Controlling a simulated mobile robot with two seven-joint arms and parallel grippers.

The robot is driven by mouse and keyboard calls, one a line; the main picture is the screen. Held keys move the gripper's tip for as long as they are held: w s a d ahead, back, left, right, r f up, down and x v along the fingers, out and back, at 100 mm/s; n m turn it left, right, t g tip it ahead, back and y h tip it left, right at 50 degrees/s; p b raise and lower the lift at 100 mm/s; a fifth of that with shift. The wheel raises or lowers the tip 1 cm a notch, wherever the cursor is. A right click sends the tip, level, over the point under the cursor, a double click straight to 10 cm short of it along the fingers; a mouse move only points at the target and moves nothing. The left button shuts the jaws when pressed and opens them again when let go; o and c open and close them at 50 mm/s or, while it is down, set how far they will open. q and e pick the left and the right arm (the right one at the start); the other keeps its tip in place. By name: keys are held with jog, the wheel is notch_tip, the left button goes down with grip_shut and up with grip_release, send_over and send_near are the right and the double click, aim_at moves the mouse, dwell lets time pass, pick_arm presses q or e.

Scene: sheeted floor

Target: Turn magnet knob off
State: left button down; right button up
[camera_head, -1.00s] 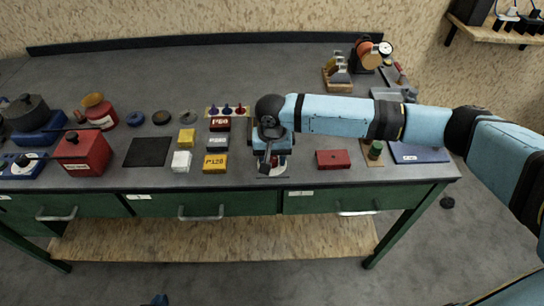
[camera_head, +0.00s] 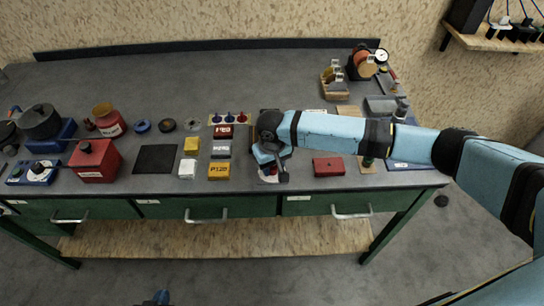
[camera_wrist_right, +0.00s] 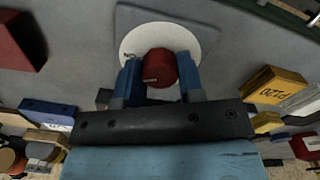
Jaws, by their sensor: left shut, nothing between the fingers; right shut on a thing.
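The red round magnet knob (camera_wrist_right: 162,64) stands on a white disc (camera_wrist_right: 196,40) in the right wrist view. My right gripper (camera_wrist_right: 160,82) has its two blue fingers on either side of the knob, shut on it. In the head view, my right gripper (camera_head: 272,170) is over the front middle of the workbench, hiding the knob. A bit of the white disc (camera_head: 267,179) shows below it. Only a small blue tip of my left gripper (camera_head: 160,298) shows at the bottom edge; it is shut and empty, away from the bench.
A red block (camera_head: 328,167) lies just right of my right gripper. Yellow, grey and red labelled blocks, with the yellow P120 block (camera_head: 218,171) in front, lie to its left. A black mat (camera_head: 156,159) and red box (camera_head: 95,161) are further left. Drawer handles (camera_head: 208,216) stick out in front.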

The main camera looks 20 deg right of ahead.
jog(key=n+p, duration=0.3)
jog(key=shift+r+n, duration=0.25)
jog(key=shift+n, duration=0.15)
jog(key=n+p, duration=0.2)
jog(key=shift+n, duration=0.3)
jog(key=n+p, duration=0.1)
jog(key=n, duration=0.1)
jog(key=shift+f+n, duration=0.1)
jog(key=shift+n, duration=0.2)
pick_arm(q)
notch_tip(320, 180, up, 9)
jog(key=p, duration=0.1)
jog(key=shift+a+f+p, duration=0.2)
jog(key=shift+a+p, duration=0.15)
pick_arm(e)
jog(key=shift+n, duration=1.9)
jog(key=shift+f, duration=0.1)
jog(key=o, duration=0.9)
pick_arm(q)
jog(key=shift+d+f+b, duration=0.1)
jog(key=shift+f+b, duration=0.55)
jog(key=shift+b, duration=0.1)
pick_arm(e)
notch_tip(320, 180, up, 14)
jog(key=shift+f, duration=0.1)
